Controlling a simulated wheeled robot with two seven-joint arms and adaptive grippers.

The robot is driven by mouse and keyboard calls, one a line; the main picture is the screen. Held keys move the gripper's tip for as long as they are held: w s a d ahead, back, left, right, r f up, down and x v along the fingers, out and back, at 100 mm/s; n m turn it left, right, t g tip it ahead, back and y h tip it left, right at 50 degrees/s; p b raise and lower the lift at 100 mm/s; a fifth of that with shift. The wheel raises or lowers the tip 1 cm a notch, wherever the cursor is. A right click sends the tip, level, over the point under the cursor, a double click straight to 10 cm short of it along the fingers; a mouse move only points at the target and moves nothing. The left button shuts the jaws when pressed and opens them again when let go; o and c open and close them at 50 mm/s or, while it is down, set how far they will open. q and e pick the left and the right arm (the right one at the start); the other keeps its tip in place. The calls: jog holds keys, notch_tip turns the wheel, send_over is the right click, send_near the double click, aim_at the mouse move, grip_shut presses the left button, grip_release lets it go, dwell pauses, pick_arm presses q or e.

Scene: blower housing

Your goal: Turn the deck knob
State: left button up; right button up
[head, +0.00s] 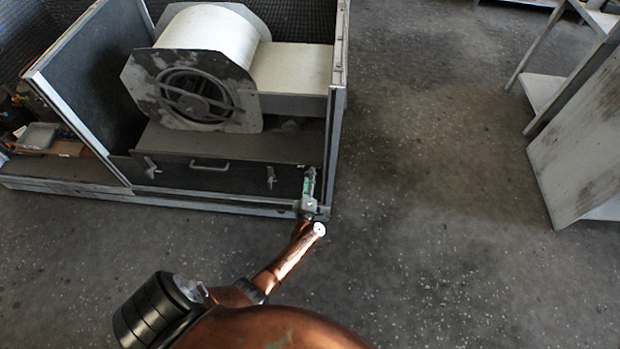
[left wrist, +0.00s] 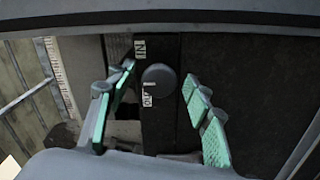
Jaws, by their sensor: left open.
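The deck knob (left wrist: 159,76) is a small dark grey round knob on a dark panel, seen in the left wrist view. White labels lie beside it, one reading IN above left and one like OUT below. My left gripper (left wrist: 157,80) is open, with one green finger on each side of the knob and a visible gap to each. In the head view my left gripper (head: 309,180) is at the front right corner of the blower housing. I cannot make out the knob there. My right gripper is in neither view.
The blower housing (head: 212,38) has a pale drum and a round grille inside a metal frame. A dark front panel (head: 215,176) has a handle and latches. A grey shelf unit (head: 580,140) stands at the right. The floor (head: 440,200) between is clear.

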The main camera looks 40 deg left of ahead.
pick_arm(q)
jog(key=shift+s, duration=0.15)
jog(key=v, duration=1.1)
jog(key=shift+s+d, duration=0.3)
jog(key=shift+d, duration=0.05)
